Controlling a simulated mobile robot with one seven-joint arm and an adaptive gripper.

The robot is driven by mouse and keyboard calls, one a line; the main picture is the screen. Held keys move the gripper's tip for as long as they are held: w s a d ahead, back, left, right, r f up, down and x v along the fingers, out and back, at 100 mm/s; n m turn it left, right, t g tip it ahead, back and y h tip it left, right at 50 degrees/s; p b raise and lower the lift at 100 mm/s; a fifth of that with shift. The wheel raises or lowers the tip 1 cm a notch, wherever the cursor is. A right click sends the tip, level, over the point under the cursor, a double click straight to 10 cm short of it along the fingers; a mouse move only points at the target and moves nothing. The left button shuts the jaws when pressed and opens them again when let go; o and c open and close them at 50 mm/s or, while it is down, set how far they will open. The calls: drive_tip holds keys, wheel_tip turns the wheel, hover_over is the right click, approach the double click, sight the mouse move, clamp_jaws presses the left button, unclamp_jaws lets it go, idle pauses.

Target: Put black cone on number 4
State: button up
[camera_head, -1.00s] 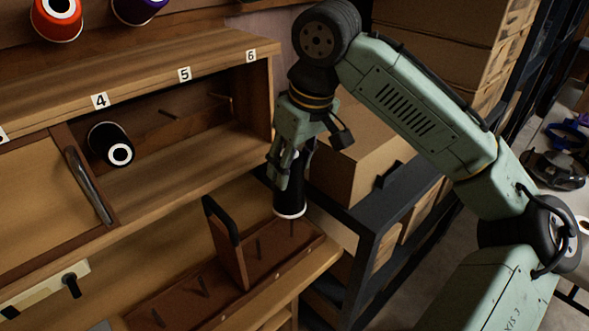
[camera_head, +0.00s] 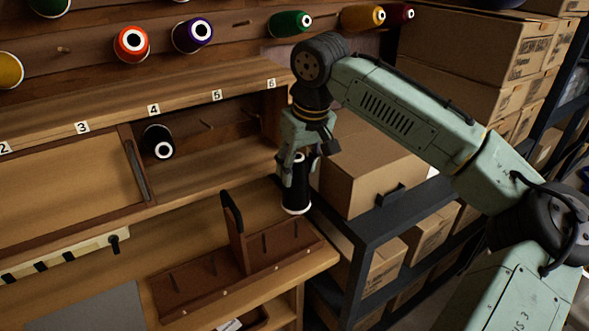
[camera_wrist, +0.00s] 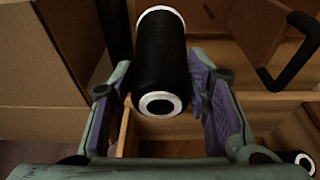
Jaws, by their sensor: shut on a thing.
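My gripper (camera_head: 296,158) is shut on a black cone (camera_head: 296,188), which hangs upright with its white-rimmed end down, above the right end of the peg rack. In the wrist view, the black cone (camera_wrist: 160,62) sits between the two purple-padded fingers of my gripper (camera_wrist: 165,90). The number 4 label (camera_head: 153,109) is on the shelf edge to the left of my gripper. Another black cone (camera_head: 158,141) lies in the cubby below that label, its white-ringed end facing out. It appears to be on a peg there, but the peg itself is hidden.
The wooden peg rack (camera_head: 225,275) with an upright black-edged handle (camera_head: 233,222) stands on the bench below. Cardboard boxes (camera_head: 375,165) and a dark metal shelf (camera_head: 375,235) are close on the right. Bare pegs show below number 5 (camera_head: 217,95). Coloured cones hang above.

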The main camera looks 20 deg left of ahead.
drive_tip(key=shift+x, duration=0.8)
drive_tip(key=s+d+b+x, duration=0.1)
drive_tip(key=b+x, duration=0.6)
drive_tip(key=x, duration=0.1)
drive_tip(key=shift+d+f, duration=0.4)
drive_tip(key=shift+f, duration=0.05)
drive_tip(key=shift+s+f, duration=0.1)
drive_tip(key=shift+f, duration=0.1)
idle(0.4)
drive_tip(key=shift+f, duration=0.15)
drive_tip(key=o, duration=1.1)
drive_tip(key=shift+o, duration=0.2)
